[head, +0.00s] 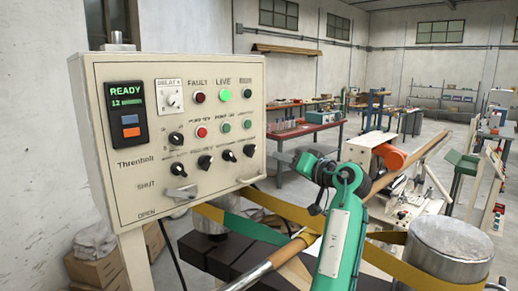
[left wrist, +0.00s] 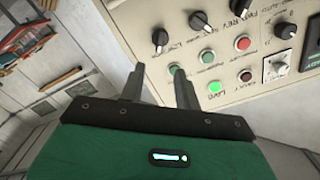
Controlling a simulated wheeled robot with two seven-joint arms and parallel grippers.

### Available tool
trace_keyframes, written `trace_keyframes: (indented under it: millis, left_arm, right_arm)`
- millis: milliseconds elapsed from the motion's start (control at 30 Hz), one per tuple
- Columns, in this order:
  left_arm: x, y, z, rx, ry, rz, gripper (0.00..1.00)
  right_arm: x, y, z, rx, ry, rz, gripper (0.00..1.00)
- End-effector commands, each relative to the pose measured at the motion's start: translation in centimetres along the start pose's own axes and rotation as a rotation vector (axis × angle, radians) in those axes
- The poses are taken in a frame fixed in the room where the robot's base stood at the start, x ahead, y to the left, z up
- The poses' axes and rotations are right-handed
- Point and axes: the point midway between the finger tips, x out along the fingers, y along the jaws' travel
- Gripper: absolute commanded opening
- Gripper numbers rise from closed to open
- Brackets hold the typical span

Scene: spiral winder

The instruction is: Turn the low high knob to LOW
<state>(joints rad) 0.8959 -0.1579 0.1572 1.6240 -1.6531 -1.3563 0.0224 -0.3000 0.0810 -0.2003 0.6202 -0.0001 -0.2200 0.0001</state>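The cream control panel (head: 150,180) stands at the left of the head view. It carries several black pointer knobs: one at the middle left (head: 176,138) and a row below it. The right end knob (head: 249,150) and its neighbour (head: 228,155) also show in the left wrist view (left wrist: 160,37) (left wrist: 198,20). The small labels are too blurred to tell which knob is the low high one. My left gripper (head: 274,155) is just right of the panel, apart from the knobs. In the left wrist view its two fingers (left wrist: 159,72) are apart with nothing between them. My right gripper is not in view.
A lit READY display (head: 126,105), a DELAY dial (head: 171,99) and indicator lamps share the panel; the green LIVE lamp (head: 225,95) glows. A handle (head: 181,192) juts out low on the panel. Yellow belts (head: 285,208) and a metal drum (head: 448,250) lie below and right.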

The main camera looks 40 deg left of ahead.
Motion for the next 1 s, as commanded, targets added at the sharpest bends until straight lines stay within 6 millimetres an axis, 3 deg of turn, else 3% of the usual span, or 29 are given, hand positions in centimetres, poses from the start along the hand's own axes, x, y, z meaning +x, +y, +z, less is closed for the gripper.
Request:
trace_keyframes:
  millis: [33, 300, 500, 933, 1000]
  left_arm:
    - [1.2, -0.4, -0.4, 0.002, -0.002, -0.003, 0.33]
    - [6.9, -0.3, -0.4, 0.002, 0.0, -0.001, 0.33]
    - [9.6, -0.1, -0.2, 0.001, 0.0, 0.0, 0.33]
    - [10.5, 0.1, 0.0, 0.0, 0.001, 0.001, 0.33]
    - [10.5, 0.1, 0.0, 0.0, 0.001, 0.001, 0.19]
  right_arm:
    - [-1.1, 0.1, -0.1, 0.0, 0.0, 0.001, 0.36]
    - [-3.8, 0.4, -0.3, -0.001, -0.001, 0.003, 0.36]
    - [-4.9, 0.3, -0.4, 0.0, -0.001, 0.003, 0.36]
    - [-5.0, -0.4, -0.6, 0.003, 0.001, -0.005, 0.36]
    - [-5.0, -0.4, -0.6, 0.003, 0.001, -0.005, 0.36]
